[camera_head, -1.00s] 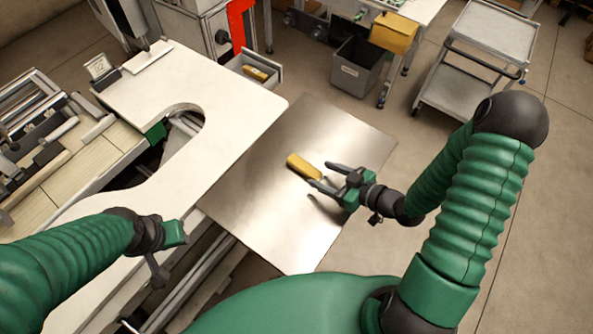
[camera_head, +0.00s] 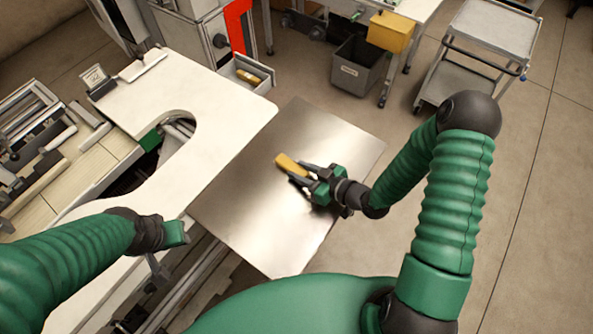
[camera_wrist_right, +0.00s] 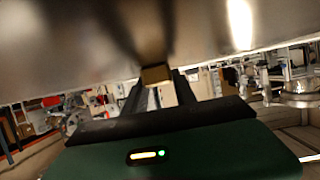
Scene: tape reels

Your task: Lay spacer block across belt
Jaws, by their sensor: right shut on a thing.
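The yellow spacer block (camera_head: 288,162) is over the bare metal plate in the middle of the head view. My right gripper (camera_head: 299,171) is shut on its near end, with the fingers on either side. The right wrist view shows the block's end (camera_wrist_right: 155,74) between the dark fingers, close to the plate; I cannot tell whether it touches. The pale, banded surface (camera_head: 85,170) at the left may be the belt. My left gripper (camera_head: 170,250) hangs near the white table's front edge, away from the block; its fingers are not clear.
The metal plate (camera_head: 250,235) adjoins the white table (camera_head: 185,75), which has a rounded cutout. A grey bin (camera_head: 268,87) behind holds another yellow piece (camera_head: 249,77). A dark bin (camera_head: 356,68) and a trolley (camera_head: 488,40) stand farther back.

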